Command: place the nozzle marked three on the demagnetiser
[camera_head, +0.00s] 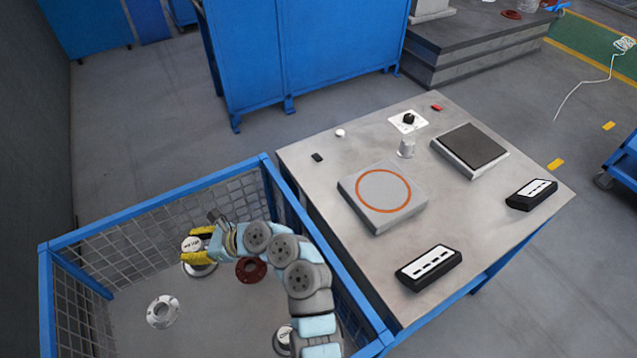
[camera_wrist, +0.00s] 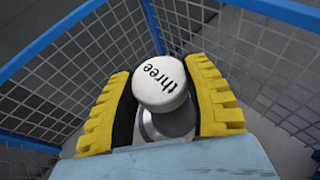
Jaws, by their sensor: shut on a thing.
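The nozzle marked three (camera_wrist: 162,84) is between the yellow fingers of my gripper (camera_wrist: 165,100), its white round top with the word "three" facing the wrist camera. In the head view the nozzle's white top (camera_head: 191,243) shows between the fingers of my gripper (camera_head: 198,246), inside the blue mesh crate (camera_head: 152,214). My gripper is shut on it. Its wider metal base shows below the fingers; I cannot tell whether it touches the crate floor. A grey block with an orange ring on top (camera_head: 384,190), seemingly the demagnetiser, stands on the metal table, its ring area empty.
A pale flange (camera_head: 163,311), a dark red flange (camera_head: 251,270) and another part (camera_head: 284,338) lie in the crate. The table (camera_head: 340,148) also holds a dark-topped plate (camera_head: 474,144), a small metal cylinder (camera_head: 406,148) and two black boxes (camera_head: 428,268) (camera_head: 531,195). The crate's rim borders the table.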

